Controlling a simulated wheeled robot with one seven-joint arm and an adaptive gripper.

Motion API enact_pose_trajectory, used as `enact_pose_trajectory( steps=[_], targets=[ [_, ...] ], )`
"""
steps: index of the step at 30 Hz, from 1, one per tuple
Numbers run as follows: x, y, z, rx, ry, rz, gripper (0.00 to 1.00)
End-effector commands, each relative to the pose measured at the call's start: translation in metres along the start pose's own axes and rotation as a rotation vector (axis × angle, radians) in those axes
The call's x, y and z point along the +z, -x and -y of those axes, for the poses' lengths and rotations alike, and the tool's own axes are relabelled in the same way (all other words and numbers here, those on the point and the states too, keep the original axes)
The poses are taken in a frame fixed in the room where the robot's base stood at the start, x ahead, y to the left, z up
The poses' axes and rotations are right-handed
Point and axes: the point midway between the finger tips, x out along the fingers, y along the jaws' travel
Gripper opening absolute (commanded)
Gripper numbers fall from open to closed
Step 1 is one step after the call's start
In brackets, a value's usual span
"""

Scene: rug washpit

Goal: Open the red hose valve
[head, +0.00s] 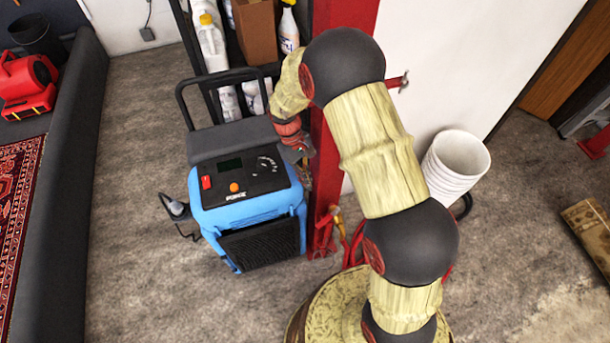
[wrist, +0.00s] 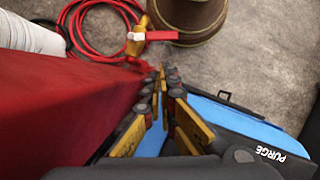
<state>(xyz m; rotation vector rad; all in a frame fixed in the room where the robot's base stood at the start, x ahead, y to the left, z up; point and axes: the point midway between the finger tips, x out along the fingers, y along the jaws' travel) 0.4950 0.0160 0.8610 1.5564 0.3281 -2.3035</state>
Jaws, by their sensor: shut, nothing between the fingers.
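The red hose valve (wrist: 160,35) shows in the wrist view, beyond my fingertips. It has a yellow body and a red lever with a pale part at its left end. In the head view a red-and-yellow fitting (head: 340,226), apparently the same valve, sits low beside the foot of the red post. My gripper (wrist: 165,72) points down towards the valve and is apart from it, with its fingers together and empty. In the head view my gripper (head: 304,150) is partly hidden between the post and the blue machine.
The red post (head: 345,25) stands close beside my gripper. The blue machine (head: 250,210) is on its other side. A red hose (wrist: 85,30) lies coiled on the floor. White buckets (head: 455,165) stand at right. Open floor (head: 140,160) lies left of the machine.

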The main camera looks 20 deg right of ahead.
Motion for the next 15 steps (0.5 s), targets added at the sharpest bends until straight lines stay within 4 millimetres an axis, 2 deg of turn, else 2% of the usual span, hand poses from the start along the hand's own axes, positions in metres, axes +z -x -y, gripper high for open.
enact_pose_trajectory(
  steps=[1,15],
  targets=[
    [0.0,-0.013,0.0,-0.001,0.0,0.002,0.0],
    [-0.001,-0.104,0.0,0.0,0.0,0.001,0.0]
  ],
)
